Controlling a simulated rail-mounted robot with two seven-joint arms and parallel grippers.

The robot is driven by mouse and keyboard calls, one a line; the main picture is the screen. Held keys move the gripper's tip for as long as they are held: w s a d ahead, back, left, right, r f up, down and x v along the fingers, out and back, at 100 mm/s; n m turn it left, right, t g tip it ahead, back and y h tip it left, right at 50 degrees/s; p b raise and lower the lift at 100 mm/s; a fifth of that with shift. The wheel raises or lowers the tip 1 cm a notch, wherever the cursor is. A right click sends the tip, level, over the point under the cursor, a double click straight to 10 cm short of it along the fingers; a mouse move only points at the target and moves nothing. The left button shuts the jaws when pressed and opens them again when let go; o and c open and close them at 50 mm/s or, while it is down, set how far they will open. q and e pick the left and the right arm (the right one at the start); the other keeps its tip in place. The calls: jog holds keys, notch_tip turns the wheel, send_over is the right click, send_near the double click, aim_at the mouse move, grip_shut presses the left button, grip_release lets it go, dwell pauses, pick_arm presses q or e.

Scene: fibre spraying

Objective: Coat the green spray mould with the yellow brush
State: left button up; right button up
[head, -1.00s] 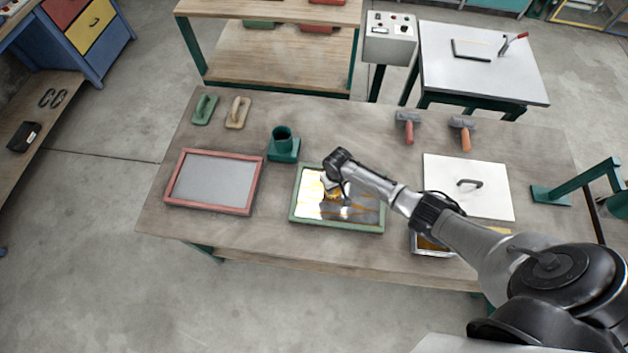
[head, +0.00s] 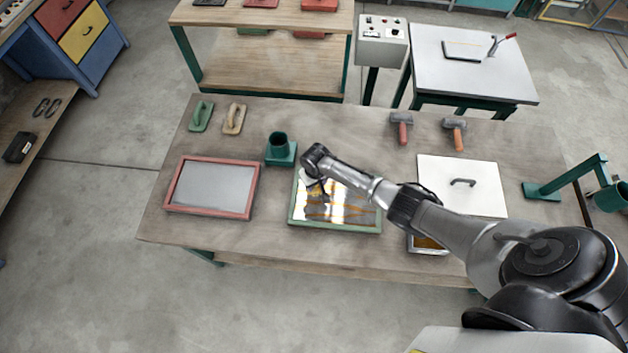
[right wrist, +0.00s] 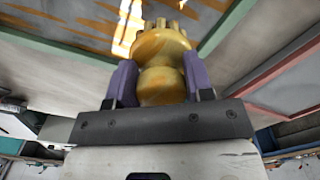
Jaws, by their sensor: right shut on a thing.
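The green spray mould (head: 292,216) is a green-framed tray with a shiny inner face on the middle of the wooden table. Amber streaks run across its face. My right arm reaches over it from the right, and my right gripper (head: 317,192) is over its left part. In the right wrist view the gripper (right wrist: 158,85) is shut on the yellow brush (right wrist: 160,52), with the streaked mould face (right wrist: 60,22) beyond it. I cannot tell whether the brush touches the face. My left gripper is not in view.
A red-framed mould (head: 212,188) lies to the left. A green cup stand (head: 280,150) stands behind. A metal tray of amber liquid (head: 428,243) is partly under my arm. A white lid (head: 460,186), two hammers (head: 402,128) and two trowels (head: 201,116) lie around.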

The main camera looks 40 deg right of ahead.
notch_tip(320, 180, up, 3)
jog(key=shift+f+p, duration=0.2)
jog(key=shift+p, duration=0.7)
jog(key=shift+r+p, duration=0.35)
jog(key=shift+r, duration=0.55)
